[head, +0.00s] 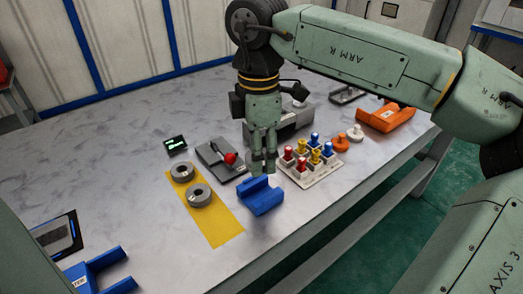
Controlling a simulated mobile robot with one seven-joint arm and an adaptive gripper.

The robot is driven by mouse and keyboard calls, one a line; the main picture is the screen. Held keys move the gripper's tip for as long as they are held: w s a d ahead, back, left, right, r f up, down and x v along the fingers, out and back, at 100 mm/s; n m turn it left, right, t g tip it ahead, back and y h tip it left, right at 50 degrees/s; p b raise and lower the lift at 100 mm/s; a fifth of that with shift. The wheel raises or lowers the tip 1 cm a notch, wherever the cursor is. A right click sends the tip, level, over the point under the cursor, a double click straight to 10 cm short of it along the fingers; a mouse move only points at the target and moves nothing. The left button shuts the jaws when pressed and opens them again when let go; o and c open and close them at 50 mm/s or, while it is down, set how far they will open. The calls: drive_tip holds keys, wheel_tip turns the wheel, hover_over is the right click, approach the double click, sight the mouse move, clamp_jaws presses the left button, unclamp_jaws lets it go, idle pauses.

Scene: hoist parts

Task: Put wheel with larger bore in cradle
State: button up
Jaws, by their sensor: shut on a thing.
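Two grey wheels lie flat on a yellow mat (222,228): one farther back (182,172) and one nearer (199,195). Each has a hole in the middle; the picture is too small to compare the bores surely. The blue cradle (261,200) stands on the table just right of the mat, with a trough across its top. My gripper (263,166) points down over the back of the cradle. It is shut on a small grey piece, mostly hidden by the fingers; I cannot tell its shape or whether it touches the cradle.
A tray of red, yellow and blue knobs (310,163) stands close right of my gripper. A dark plate with a red knob (226,158) and a small display (175,144) are behind the mat. An orange block (385,118) lies farther right. The table's front edge is near the cradle.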

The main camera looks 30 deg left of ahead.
drive_tip(key=shift+f+b, duration=2.35)
drive_tip(key=shift+f, duration=1)
drive_tip(key=shift+f+b, duration=0.45)
drive_tip(key=shift+b, duration=0.5)
drive_tip(key=o, duration=1.5)
drive_tip(key=shift+o, duration=0.2)
drive_tip(key=shift+r, duration=0.1)
drive_tip(key=shift+r, duration=0.1)
wheel_tip(320, 180, up, 7)
drive_tip(key=p, duration=0.4)
